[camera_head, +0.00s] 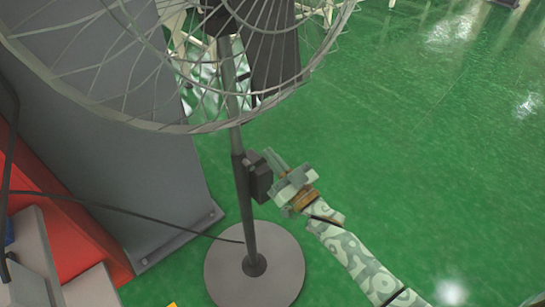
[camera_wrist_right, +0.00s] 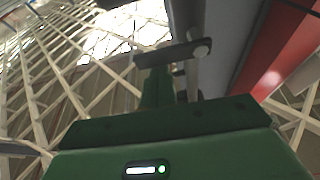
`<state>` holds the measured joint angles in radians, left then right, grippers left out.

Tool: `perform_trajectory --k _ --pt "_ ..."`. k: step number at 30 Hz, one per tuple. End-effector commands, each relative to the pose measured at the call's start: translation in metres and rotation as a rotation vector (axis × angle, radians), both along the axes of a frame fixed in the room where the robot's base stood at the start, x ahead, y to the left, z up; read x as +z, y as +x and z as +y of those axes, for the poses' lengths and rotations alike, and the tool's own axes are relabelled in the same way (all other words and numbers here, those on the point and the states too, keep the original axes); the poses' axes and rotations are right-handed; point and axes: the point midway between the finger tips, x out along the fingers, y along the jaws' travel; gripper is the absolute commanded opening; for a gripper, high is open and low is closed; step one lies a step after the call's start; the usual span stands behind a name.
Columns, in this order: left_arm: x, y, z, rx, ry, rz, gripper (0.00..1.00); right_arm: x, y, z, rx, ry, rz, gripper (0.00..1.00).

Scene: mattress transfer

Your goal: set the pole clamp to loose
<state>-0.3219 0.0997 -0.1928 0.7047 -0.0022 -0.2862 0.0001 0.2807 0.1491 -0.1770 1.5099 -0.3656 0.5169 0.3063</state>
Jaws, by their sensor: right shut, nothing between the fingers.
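A pedestal fan stands on the green floor, with a dark pole (camera_head: 244,205) and a round grey base (camera_head: 255,280). The pole clamp (camera_head: 260,178) is a black block on the right side of the pole, about halfway up. My right gripper (camera_head: 271,161) is shut and empty, close against the clamp's right side. I cannot tell whether it touches the clamp. The clamp's setting cannot be read. My left gripper is out of view.
The wire fan cage (camera_head: 120,60) spreads over the top left, above the gripper. A grey panel (camera_head: 130,170) and a red piece (camera_head: 65,230) stand at the left. A thin black cable (camera_head: 130,213) runs toward the pole. The green floor at the right is open.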

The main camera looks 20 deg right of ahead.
Motion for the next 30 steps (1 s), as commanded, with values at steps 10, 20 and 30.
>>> perform_trajectory --k 10,20,30 --pt "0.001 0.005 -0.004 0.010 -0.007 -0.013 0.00 -0.002 0.000 -0.001 0.000 0.054 0.020 0.00" --pt "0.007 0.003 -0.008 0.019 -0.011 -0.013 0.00 -0.006 0.001 -0.002 -0.001 0.156 0.056 0.00" --pt "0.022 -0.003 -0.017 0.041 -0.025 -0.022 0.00 -0.019 0.001 -0.001 0.000 0.431 0.154 0.00"
